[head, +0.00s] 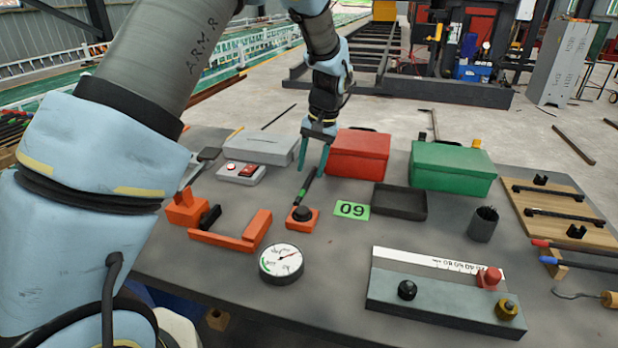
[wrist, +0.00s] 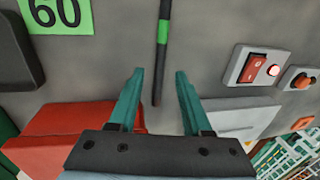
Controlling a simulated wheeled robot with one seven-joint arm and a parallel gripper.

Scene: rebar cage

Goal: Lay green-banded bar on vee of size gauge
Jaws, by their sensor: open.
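The green-banded bar (head: 305,190) is a thin dark rod at the middle of the table. Its green band shows clearly in the wrist view (wrist: 163,32). Its near end meets or overlaps an orange block with a black knob (head: 302,219); I cannot tell if they touch. My gripper (head: 311,174) is open, pointing down over the bar's far part. In the wrist view my gripper (wrist: 159,72) has one finger each side of the bar's end, touching neither. An orange frame (head: 228,238) with a black insert, possibly the size gauge, lies left of the bar; its vee is not clear.
A red box (head: 358,155) and a green box (head: 452,168) stand behind. A dial gauge (head: 281,264) and a grey fixture (head: 445,299) are nearer, with bare table between.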

